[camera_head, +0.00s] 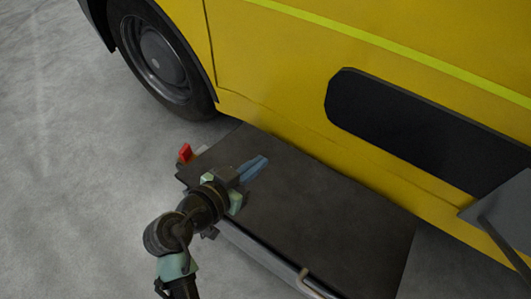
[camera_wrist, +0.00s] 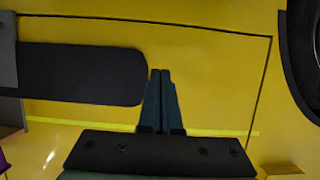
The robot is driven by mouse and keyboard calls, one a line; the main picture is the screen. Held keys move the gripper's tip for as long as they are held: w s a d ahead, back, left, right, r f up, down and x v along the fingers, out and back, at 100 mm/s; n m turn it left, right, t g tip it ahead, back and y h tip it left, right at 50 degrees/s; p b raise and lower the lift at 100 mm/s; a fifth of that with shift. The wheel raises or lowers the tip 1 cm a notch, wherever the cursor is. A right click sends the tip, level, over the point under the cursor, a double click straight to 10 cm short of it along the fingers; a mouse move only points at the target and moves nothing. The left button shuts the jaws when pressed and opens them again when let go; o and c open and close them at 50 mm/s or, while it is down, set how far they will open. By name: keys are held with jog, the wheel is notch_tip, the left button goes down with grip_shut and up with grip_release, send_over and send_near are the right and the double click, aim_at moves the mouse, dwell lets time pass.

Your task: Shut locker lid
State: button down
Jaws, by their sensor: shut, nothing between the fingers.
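The locker (camera_head: 262,247) is a low dark box beside the yellow vehicle. Its dark lid (camera_head: 325,215) lies roughly flat over it, and I cannot tell whether a small gap remains at the front edge. A pale handle (camera_head: 303,279) shows on the front side. My gripper (camera_head: 262,163) is over the far left part of the lid, its blue fingers together and empty; I cannot tell whether they touch the lid. In the wrist view my gripper (camera_wrist: 160,75) points at the yellow vehicle side, and the lid is not clearly seen there.
The yellow vehicle (camera_head: 290,75) stands close behind the locker, with a black panel (camera_head: 400,125) on its side and a wheel (camera_head: 160,55) at the upper left. A small red object (camera_head: 185,153) is at the locker's left end. A grey panel (camera_head: 505,215) stands at right. Floor at left is clear.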

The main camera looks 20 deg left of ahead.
jog(key=s+f+b, duration=0.1)
jog(key=f, duration=0.1)
jog(key=s+a+f+b, duration=0.1)
jog(key=s+f+b, duration=0.1)
jog(key=f, duration=0.1)
jog(key=s+f+b, duration=0.1)
jog(key=s+f, duration=0.1)
jog(key=f, duration=0.1)
jog(key=shift+a, duration=0.3)
jog(key=s+a+f+b, duration=0.1)
jog(key=s+f+b, duration=0.3)
jog(key=f+b, duration=0.5)
jog(key=shift+a+f, duration=0.2)
jog(key=shift+f, duration=1.25)
jog(key=shift+s+f, duration=0.1)
